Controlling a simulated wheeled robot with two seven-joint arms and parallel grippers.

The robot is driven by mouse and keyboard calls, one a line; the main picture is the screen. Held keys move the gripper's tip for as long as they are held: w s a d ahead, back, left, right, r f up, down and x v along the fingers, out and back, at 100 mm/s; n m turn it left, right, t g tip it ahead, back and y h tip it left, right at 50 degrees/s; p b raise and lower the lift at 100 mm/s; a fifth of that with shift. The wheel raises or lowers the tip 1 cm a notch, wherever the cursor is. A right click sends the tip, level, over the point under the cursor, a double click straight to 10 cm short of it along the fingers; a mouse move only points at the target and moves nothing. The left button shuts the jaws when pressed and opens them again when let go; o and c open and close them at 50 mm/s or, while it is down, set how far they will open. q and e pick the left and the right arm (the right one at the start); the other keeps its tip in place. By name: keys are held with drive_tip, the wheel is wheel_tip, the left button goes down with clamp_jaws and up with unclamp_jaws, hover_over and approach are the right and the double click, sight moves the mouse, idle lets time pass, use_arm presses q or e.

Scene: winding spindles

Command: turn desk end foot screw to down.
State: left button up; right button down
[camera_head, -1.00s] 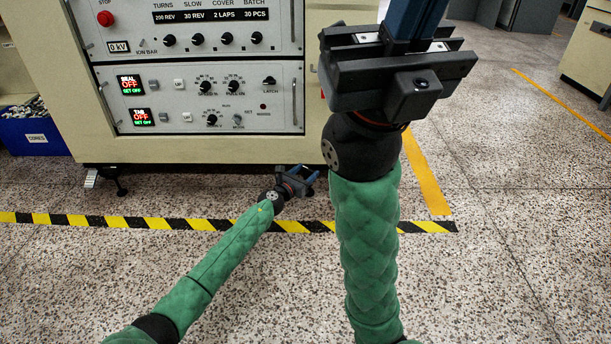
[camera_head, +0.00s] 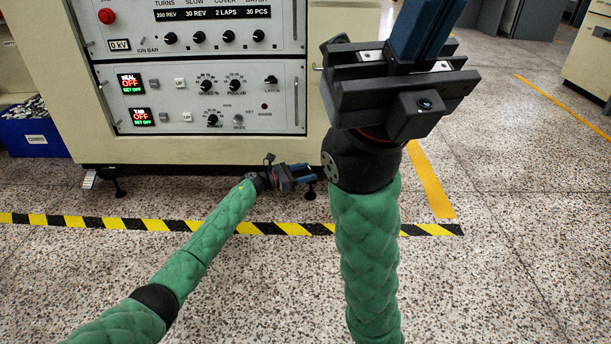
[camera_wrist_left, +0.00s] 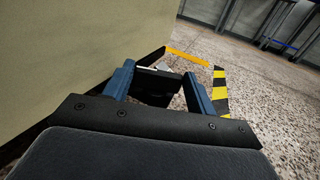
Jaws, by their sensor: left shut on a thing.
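The desk (camera_head: 200,150) is a cream cabinet with a control panel, standing on small black feet. The end foot screw (camera_head: 310,191) is under its right front corner and mostly hidden by my left gripper. My left gripper (camera_head: 309,174) is low at that corner, shut on the foot screw. In the left wrist view, a dark part of the foot screw (camera_wrist_left: 156,82) sits between its blue fingers, beside the cream desk side. My right gripper (camera_head: 425,25) is raised in the foreground, its blue fingers together and partly cut off at the top; nothing shows in it.
Another black foot (camera_head: 118,187) and a pale lever (camera_head: 89,178) are at the desk's left end. A blue bin (camera_head: 35,138) stands at the left. Yellow-black tape (camera_head: 150,224) crosses the floor in front. Open speckled floor lies to the right.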

use_arm(q)
drive_tip(key=shift+w+m+g+h, duration=0.25)
drive_tip(key=shift+m+g+h, duration=0.25)
drive_tip(key=shift+m+g, duration=0.75)
drive_tip(key=shift+g, duration=0.55)
drive_tip(key=o, duration=1)
drive_tip(key=shift+n+t, duration=0.25)
drive_tip(key=shift+t, duration=0.05)
